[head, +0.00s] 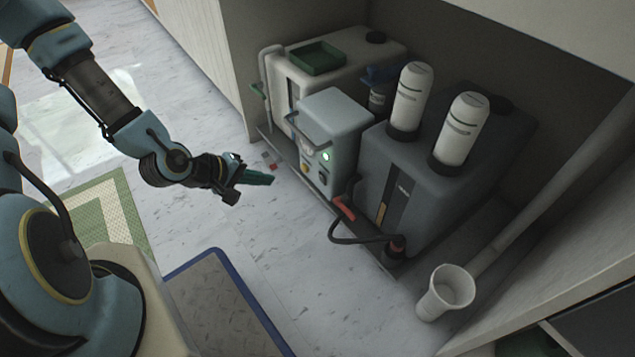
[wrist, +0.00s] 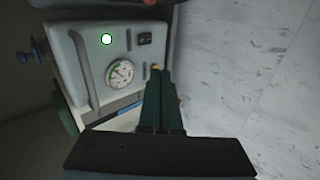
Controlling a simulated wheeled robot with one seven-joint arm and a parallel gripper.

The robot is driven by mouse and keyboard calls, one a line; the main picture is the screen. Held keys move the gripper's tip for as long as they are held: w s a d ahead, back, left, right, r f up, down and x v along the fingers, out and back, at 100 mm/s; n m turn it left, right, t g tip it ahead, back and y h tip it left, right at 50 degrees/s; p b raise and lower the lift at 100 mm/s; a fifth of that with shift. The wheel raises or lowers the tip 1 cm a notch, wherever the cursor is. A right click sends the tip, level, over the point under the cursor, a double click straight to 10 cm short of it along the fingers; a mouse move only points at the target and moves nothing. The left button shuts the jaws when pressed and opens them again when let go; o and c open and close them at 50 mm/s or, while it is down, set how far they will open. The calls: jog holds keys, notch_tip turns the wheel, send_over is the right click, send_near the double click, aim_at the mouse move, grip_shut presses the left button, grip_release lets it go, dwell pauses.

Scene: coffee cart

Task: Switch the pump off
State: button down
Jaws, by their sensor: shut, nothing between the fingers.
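The pump (head: 345,108) is a pale blue-grey box with a carry handle, standing between two larger tanks. A green light (head: 325,156) glows on its front, and the same lit light shows in the wrist view (wrist: 106,39). Beside it in the wrist view are a black rocker switch (wrist: 145,39) and a round gauge (wrist: 121,73). A small yellow part (wrist: 155,67) shows at my fingertips. My gripper (head: 270,178) is shut and empty, its dark green fingers pointing at the pump front. The fingers also show in the wrist view (wrist: 161,76); contact with the panel cannot be told.
A cream tank (head: 290,95) with a green tray (head: 317,57) stands left of the pump. A dark grey tank (head: 400,205) with two white bottles stands right. A black hose (head: 345,238) loops in front.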

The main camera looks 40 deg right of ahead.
jog(key=shift+s+d+f, duration=0.35)
jog(key=shift+d+f, duration=0.15)
jog(key=shift+d, duration=0.2)
jog(key=b, duration=0.7)
send_near(321, 177)
notch_tip(321, 177, down, 5)
jog(key=d, duration=0.3)
jog(key=shift+d+r, duration=0.5)
jog(key=shift+d, duration=0.05)
jog(key=shift+s, duration=0.1)
